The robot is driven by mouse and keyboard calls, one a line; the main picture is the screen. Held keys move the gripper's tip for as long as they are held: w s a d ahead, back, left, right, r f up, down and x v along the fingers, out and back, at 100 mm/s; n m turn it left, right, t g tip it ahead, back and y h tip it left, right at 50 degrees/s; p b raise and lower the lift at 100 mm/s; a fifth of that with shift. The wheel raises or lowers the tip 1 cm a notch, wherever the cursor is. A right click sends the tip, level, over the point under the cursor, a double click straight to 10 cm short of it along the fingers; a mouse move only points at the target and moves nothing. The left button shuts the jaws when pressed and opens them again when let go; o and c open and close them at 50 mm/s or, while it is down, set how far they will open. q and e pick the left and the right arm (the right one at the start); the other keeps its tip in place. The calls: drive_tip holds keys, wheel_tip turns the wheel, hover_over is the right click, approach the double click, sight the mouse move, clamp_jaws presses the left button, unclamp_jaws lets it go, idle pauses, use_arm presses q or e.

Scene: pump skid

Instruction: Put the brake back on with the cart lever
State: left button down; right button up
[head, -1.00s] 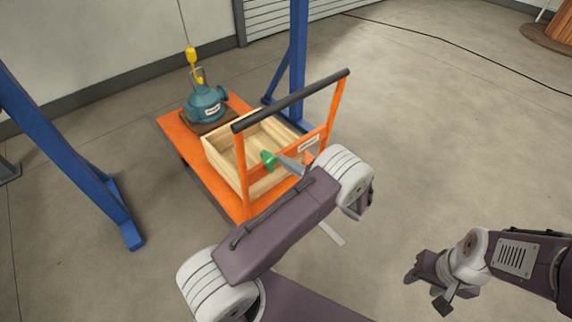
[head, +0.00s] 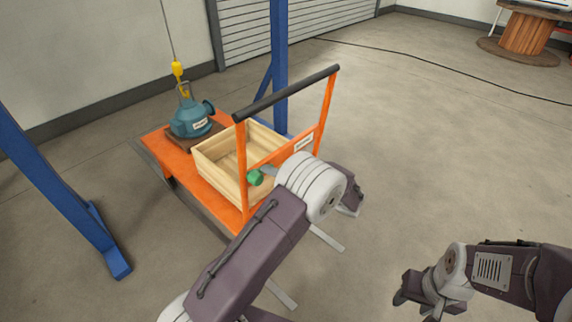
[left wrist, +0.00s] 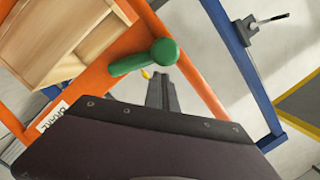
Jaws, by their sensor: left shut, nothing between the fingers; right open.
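The orange cart (head: 180,161) stands on the floor with its upright push frame facing me. The green cart lever handle (head: 256,177) sits at the cross panel, left of the white label (head: 304,144). In the left wrist view the green handle (left wrist: 146,58) lies across the orange panel, with the label reading BRAKE (left wrist: 52,117). My left gripper (left wrist: 162,88) is shut and empty, its tips close beside the handle's thick end; contact cannot be told. In the head view my wrist largely hides it. My right gripper (head: 416,294) is open, over bare floor, far from the cart.
A wooden crate (head: 222,146) and a teal pump (head: 190,120) ride on the cart. A yellow hook (head: 178,70) on a cable hangs above the pump. Blue gantry posts (head: 279,60) stand around the cart.

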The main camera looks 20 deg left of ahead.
use_arm(q)
drive_tip(key=shift+s+a+f+b, duration=0.1)
drive_tip(key=shift+s+f+b, duration=0.25)
drive_tip(key=shift+b, duration=0.15)
use_arm(e)
drive_tip(key=shift+s+a+f, duration=0.15)
drive_tip(key=shift+s+f, duration=0.2)
drive_tip(key=shift+f, duration=0.45)
use_arm(q)
drive_tip(key=d+r+p, duration=0.2)
drive_tip(key=d+r, duration=0.2)
drive_tip(key=d, duration=0.7)
drive_tip(key=shift+p, duration=0.3)
use_arm(e)
drive_tip(key=r, duration=0.1)
drive_tip(key=w+d+r, duration=0.1)
drive_tip(key=shift+w+d+r, duration=0.15)
drive_tip(key=shift+r, duration=0.2)
use_arm(q)
drive_tip(key=shift+w+r, duration=0.1)
drive_tip(key=shift+w, duration=0.05)
